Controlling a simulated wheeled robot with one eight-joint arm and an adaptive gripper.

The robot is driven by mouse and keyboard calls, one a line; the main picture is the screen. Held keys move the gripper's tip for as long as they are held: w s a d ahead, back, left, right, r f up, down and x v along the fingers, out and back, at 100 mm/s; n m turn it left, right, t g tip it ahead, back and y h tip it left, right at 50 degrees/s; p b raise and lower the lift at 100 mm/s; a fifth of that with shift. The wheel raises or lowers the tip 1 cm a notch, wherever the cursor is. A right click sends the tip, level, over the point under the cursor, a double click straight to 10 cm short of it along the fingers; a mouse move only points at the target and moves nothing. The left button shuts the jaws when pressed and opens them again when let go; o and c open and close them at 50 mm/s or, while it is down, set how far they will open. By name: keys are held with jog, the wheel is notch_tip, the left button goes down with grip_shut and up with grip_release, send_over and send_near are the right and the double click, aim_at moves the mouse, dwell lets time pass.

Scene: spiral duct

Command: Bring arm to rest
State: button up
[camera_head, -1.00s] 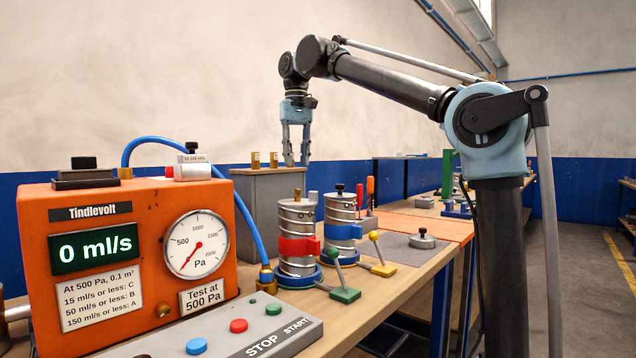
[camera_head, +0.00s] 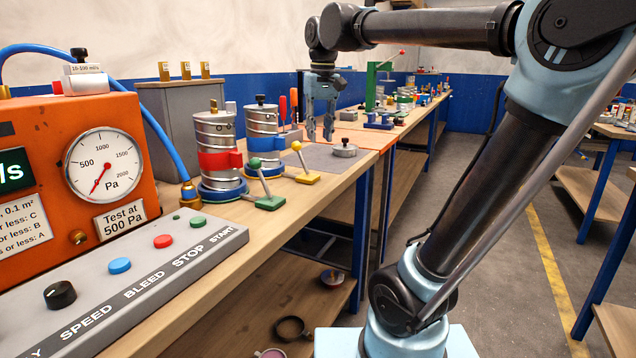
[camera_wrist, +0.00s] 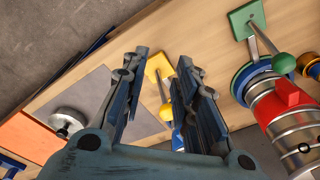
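My gripper (camera_head: 320,138) hangs pointing down at the end of my raised arm, above the bench around the grey mat (camera_head: 300,157). In the wrist view my gripper (camera_wrist: 160,72) has its two fingers apart with nothing held between them. Behind the gap between the fingers, lower down, is the yellow-based lever (camera_wrist: 159,68). The red-banded duct (camera_head: 218,155) and blue-banded duct (camera_head: 262,135) stand upright on the bench left of my gripper.
The orange tester (camera_head: 60,165) and grey button panel (camera_head: 140,270) fill the left front. A green-based lever (camera_head: 267,200) and a grey knobbed disc (camera_head: 344,149) are on the bench. The floor aisle (camera_head: 510,200) at right is clear.

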jog(key=s+d+f+m, duration=0.1)
jog(key=s+d+f, duration=0.4)
jog(key=f, duration=0.5)
jog(key=s+d+f+m+t, duration=0.1)
jog(key=s+d+f, duration=0.4)
jog(key=f, duration=0.6)
jog(key=s+d+f+m, duration=0.1)
jog(key=s+d+f, duration=0.5)
jog(key=d+f, duration=0.2)
notch_tip(320, 180, down, 3)
jog(key=shift+d+r, duration=0.2)
jog(key=shift+d, duration=0.1)
jog(key=shift+s, duration=0.2)
